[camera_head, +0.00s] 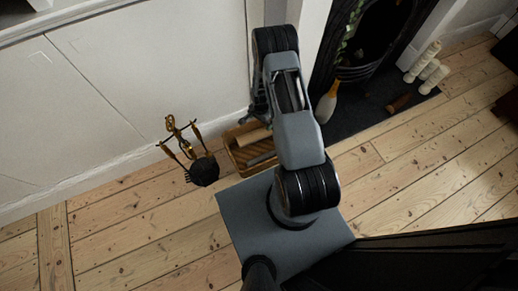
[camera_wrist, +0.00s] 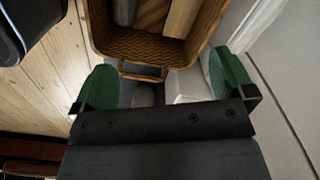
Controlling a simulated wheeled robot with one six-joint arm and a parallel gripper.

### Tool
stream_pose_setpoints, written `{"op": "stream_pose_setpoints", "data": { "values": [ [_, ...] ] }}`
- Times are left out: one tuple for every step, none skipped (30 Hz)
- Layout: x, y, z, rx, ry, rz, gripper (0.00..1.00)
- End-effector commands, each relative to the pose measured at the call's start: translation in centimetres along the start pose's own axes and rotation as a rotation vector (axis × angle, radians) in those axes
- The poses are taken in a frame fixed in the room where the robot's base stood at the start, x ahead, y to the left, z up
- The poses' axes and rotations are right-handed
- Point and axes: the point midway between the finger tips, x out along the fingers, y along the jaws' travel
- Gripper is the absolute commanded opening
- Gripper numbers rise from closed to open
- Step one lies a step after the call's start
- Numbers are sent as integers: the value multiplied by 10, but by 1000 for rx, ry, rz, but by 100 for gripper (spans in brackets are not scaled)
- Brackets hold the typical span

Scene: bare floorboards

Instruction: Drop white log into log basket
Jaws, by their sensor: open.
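The log basket (camera_head: 236,162) is brown and woven and stands on the floorboards by the wall. It also fills the top of the wrist view (camera_wrist: 140,46). It holds a grey log (camera_wrist: 125,10) and a tan log (camera_wrist: 181,18). My gripper (camera_wrist: 163,88) is open, with green finger pads spread apart, near the basket's handle end. A pale shape (camera_wrist: 188,86) shows between the fingers; I cannot tell whether it is a log or part of the surroundings. Several white log-like pieces (camera_head: 425,62) are at the far right of the hearth. My arm hides part of the basket in the head view.
A fireplace tool stand (camera_head: 183,142) is left of the basket. The dark hearth (camera_head: 360,112) holds an orange-and-white bottle shape (camera_head: 326,104) and a brown log (camera_head: 399,103). A white wall (camera_wrist: 290,75) is close on the right in the wrist view. Floor at the front left is clear.

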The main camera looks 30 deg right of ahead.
Motion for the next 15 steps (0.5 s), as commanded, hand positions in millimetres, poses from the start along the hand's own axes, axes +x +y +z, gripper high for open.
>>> {"op": "stream_pose_setpoints", "data": {
  "values": [
    [-16,-1,0,0,2,-2,100],
    [-22,0,0,0,1,-2,100],
    [-29,0,0,0,1,-2,100],
    [-35,0,0,0,1,-2,100],
    [-40,0,0,0,1,-1,100],
    [-46,0,0,0,1,-2,100],
    [-51,0,0,0,1,-2,100],
    [-55,0,0,0,1,-1,100],
    [-60,0,0,0,1,-1,100],
    [-63,0,0,0,0,-1,100],
    [-66,0,0,0,0,0,100],
    [-70,0,0,0,0,0,100],
    [-72,0,0,0,0,-1,100],
    [-74,0,0,0,1,-1,100],
    [-76,0,0,0,1,-1,100]
  ]
}}
